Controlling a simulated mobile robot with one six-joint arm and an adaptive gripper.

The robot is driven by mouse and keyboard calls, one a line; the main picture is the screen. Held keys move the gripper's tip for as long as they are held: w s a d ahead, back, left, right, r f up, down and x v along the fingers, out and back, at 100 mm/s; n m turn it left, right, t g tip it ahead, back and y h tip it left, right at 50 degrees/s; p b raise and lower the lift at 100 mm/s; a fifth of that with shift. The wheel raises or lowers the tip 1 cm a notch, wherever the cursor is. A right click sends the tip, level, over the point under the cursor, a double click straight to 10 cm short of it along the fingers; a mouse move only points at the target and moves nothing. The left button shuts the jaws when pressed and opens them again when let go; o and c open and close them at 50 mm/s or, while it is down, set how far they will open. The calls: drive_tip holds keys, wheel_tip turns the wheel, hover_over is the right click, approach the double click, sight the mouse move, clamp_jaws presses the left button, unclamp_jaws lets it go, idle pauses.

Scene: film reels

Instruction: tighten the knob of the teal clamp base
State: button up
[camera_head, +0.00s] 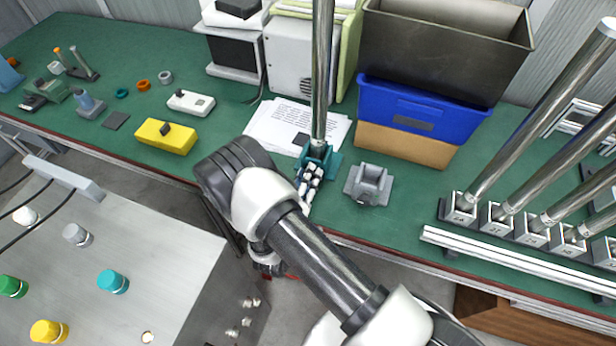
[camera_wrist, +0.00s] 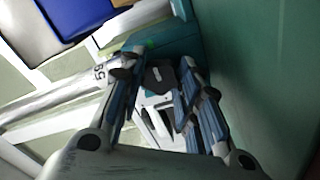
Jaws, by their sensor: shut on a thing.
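The teal clamp base (camera_head: 331,160) stands on the green bench in the head view, with a tall metal pole (camera_head: 320,75) upright in it. My gripper (camera_head: 310,176) is at its front side, partly hiding it. In the wrist view the teal clamp base (camera_wrist: 178,45) is just beyond my fingertips, and the pole (camera_wrist: 60,102) runs off to the left. My gripper (camera_wrist: 158,75) is shut on a dark knob (camera_wrist: 160,79), which shows between the two fingers. The knob is hidden in the head view. How tight it is cannot be seen.
A grey clamp base (camera_head: 370,184) without a pole stands close to the right. Papers (camera_head: 275,128) lie behind to the left. A blue bin (camera_head: 420,110) stands behind to the right. Several poles stand in a rack (camera_head: 495,222) at far right. A yellow box (camera_head: 165,137) lies left.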

idle(0.4)
drive_tip(key=o, duration=1.1)
drive_tip(key=o, duration=0.4)
drive_tip(key=r, duration=0.8)
drive_tip(key=shift+w+a, duration=0.1)
drive_tip(key=shift+w, duration=0.3)
drive_tip(key=shift+s+d+r, duration=0.1)
drive_tip(key=shift+s+r, duration=0.25)
drive_tip(key=shift+r, duration=0.2)
drive_tip(key=shift+s+d+r, duration=0.1)
drive_tip(key=shift+s+r, duration=0.2)
drive_tip(key=shift+r, duration=0.25)
drive_tip(key=c, duration=0.4)
drive_tip(key=shift+w+a, duration=0.1)
drive_tip(key=shift+w, duration=0.2)
drive_tip(key=shift+s, duration=0.1)
